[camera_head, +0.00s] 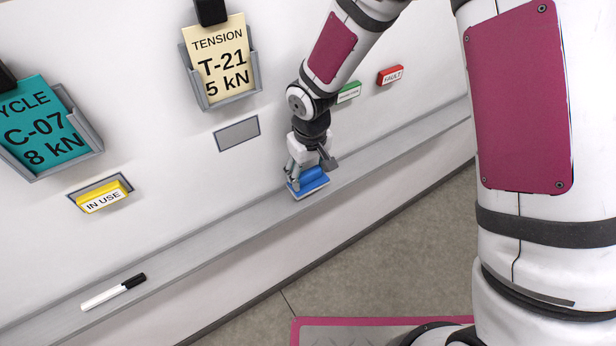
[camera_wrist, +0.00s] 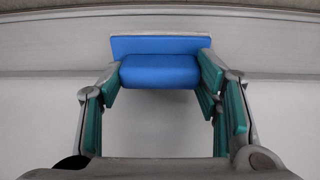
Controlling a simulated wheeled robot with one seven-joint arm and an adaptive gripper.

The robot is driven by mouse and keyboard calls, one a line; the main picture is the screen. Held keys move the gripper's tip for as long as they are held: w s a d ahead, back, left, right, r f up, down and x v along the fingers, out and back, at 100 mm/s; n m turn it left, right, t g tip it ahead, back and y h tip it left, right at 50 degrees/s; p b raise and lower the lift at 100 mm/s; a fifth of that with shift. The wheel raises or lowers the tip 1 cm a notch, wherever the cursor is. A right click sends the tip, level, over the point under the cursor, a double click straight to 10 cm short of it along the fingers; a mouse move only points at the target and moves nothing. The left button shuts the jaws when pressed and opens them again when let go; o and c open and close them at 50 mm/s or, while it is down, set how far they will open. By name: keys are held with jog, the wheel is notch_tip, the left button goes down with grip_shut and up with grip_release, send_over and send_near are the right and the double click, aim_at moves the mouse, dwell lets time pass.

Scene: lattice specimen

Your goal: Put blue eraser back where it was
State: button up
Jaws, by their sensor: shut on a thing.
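The blue eraser (camera_head: 312,180) is between the fingers of my gripper (camera_head: 308,170) at the grey ledge along the white wall. In the wrist view the eraser (camera_wrist: 160,70) shows a rounded blue grip on a wider blue base with a pale edge. The teal-padded fingers of my gripper (camera_wrist: 160,82) close on both ends of it. The eraser is at or just above the ledge (camera_head: 240,228); I cannot tell whether it touches.
A black-and-white marker (camera_head: 113,292) lies on the ledge at left. On the wall are a yellow IN USE block (camera_head: 102,198), an empty grey plate (camera_head: 237,134), a green block (camera_head: 349,93), a red FAULT block (camera_head: 390,75) and two card holders. The ledge between marker and eraser is clear.

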notch_tip(320, 180, down, 3)
jog(key=shift+r, duration=0.15)
jog(key=o, duration=1.2)
jog(key=shift+o, duration=0.2)
jog(key=shift+r, duration=0.1)
